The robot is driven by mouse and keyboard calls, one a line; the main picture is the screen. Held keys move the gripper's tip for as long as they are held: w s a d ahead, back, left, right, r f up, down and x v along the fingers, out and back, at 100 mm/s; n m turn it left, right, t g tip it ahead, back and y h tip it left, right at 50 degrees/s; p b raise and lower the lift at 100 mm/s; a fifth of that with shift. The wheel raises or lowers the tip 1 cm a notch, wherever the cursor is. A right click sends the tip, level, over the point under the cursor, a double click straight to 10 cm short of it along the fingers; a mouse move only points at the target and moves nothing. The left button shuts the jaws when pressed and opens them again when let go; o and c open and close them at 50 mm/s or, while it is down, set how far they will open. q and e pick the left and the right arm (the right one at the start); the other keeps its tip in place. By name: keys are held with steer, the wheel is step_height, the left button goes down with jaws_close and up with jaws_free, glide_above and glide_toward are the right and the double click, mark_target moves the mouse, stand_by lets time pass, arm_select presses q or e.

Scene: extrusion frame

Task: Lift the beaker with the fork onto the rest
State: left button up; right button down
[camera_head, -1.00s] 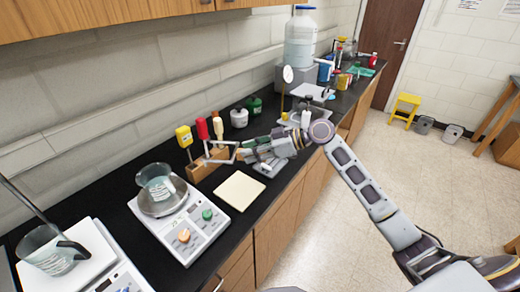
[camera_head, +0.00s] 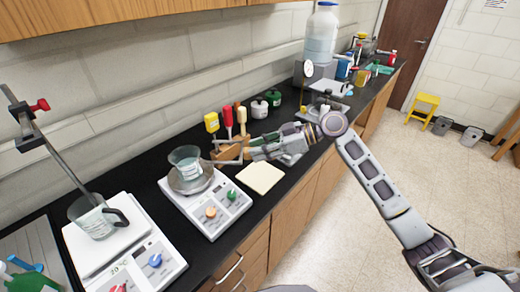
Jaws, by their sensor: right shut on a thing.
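A clear beaker with liquid (camera_head: 186,161) stands upright on the round plate of a white hotplate (camera_head: 228,222). My right gripper (camera_head: 252,150) is shut on a thin grey fork (camera_head: 226,160), whose prongs point left toward the beaker. The fork tips appear just right of the beaker; I cannot tell whether they touch it. The gripper is in front of the wooden block. A pale square pad (camera_head: 262,178), which may be the rest, lies on the counter right of the hotplate, below my gripper. My left gripper is not in view.
Another beaker with a black handle (camera_head: 92,218) stands on a second white device (camera_head: 140,264) at left, near a slanted rod with a red clamp (camera_head: 40,105). A wooden block (camera_head: 228,149) holds yellow and red-handled tools behind my gripper. Bottles and a balance crowd the far counter.

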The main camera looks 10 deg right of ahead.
steer(key=shift+a+f, duration=0.1)
steer(key=shift+w+a+f+b, duration=0.15)
steer(key=shift+a+f+b, duration=0.3)
steer(key=shift+f+b, duration=0.3)
steer(key=shift+w+a+f+b, duration=0.1)
steer(key=shift+a+f+b, duration=0.4)
steer(key=shift+f, duration=0.3)
steer(key=w+a, duration=0.2)
steer(key=a, duration=0.8)
steer(key=shift+w+a+p, duration=0.2)
steer(key=shift+w+p, duration=0.1)
steer(key=shift+p, duration=0.1)
stand_by(1.4)
steer(key=shift+a, duration=0.1)
